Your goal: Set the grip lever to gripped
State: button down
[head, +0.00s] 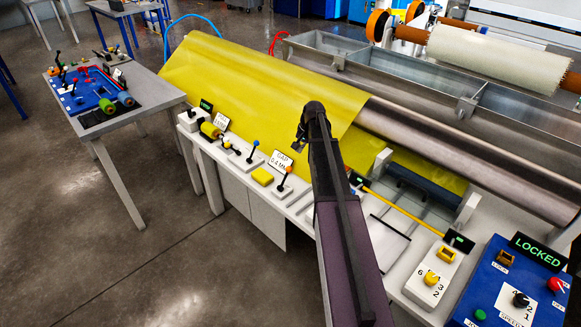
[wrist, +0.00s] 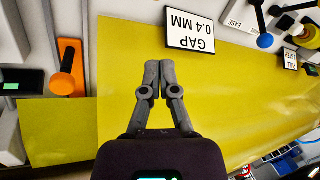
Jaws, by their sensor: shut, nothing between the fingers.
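No label reading "grip" is legible, so I cannot tell which lever is the grip lever. An orange-knobbed lever (head: 286,178) stands on the white bench beside the GAP 0.4 MM sign (head: 280,161). A blue-knobbed lever (head: 253,151) stands further left. In the wrist view the orange lever (wrist: 67,70) is left of my gripper and the blue-knobbed lever (wrist: 264,38) is upper right. My gripper (wrist: 153,75) is shut and empty, its fingertips near the GAP sign (wrist: 190,26) in that view. In the head view my gripper (head: 299,145) appears right of the blue-knobbed lever, touching nothing visibly.
A yellow sheet (head: 240,85) slopes behind the bench. A side table (head: 150,88) at left carries a blue panel with small levers. A blue control box (head: 500,285) with a LOCKED display is at lower right. The floor at front left is clear.

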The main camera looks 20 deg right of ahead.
aim_at(286, 176)
jog(key=shift+f, duration=0.1)
jog(key=b+x, duration=1)
jog(key=shift+s+a+r+p, duration=0.5)
jog(key=shift+s+r+p, duration=0.15)
jog(key=shift+p, duration=0.15)
jog(key=shift+s+a+r+p, duration=0.5)
jog(key=shift+s+a+r, duration=0.05)
jog(key=shift+s, duration=0.2)
jog(key=shift+d, duration=0.15)
jog(key=shift+s+r, duration=0.1)
jog(key=shift+r, duration=0.05)
